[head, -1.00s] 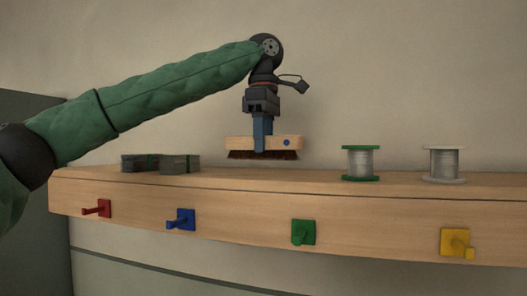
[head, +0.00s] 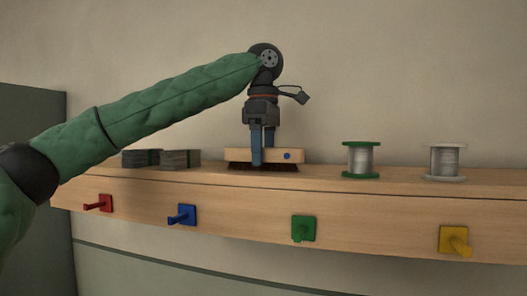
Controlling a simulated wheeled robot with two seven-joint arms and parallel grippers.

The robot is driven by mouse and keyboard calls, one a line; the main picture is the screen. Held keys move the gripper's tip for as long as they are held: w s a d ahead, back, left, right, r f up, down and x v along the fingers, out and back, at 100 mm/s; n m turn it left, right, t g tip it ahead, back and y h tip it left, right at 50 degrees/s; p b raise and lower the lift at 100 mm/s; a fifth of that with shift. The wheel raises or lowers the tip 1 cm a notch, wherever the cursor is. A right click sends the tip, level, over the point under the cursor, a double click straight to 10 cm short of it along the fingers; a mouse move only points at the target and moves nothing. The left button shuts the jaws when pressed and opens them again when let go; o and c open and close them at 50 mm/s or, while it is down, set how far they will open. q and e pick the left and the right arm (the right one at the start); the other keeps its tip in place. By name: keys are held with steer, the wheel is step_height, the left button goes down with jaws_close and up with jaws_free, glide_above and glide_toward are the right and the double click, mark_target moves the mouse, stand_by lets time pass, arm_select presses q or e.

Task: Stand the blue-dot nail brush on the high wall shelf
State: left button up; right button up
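The nail brush (head: 236,155) has a pale wooden block with a blue dot (head: 287,156) on its side and dark bristles underneath. It stands upright, bristles down, on the top of the high wall shelf (head: 330,205). My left gripper (head: 262,155) is above and around the block, with its blue fingers spread apart. One finger shows in front of the block and the other goes behind it. The gripper looks open. My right gripper is not in view.
Two dark grey stacks (head: 180,158) lie on the shelf left of the brush. A green-rimmed spool (head: 361,160) and a white spool (head: 444,162) stand to the right. Red, blue, green and yellow pegs (head: 303,229) stick out from the shelf front.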

arm_select(q)
steer(key=shift+r, duration=0.2)
step_height(320, 180, up, 10)
steer(key=shift+f+b, duration=0.1)
steer(key=shift+b, duration=0.95)
steer(key=shift+r, duration=1.05)
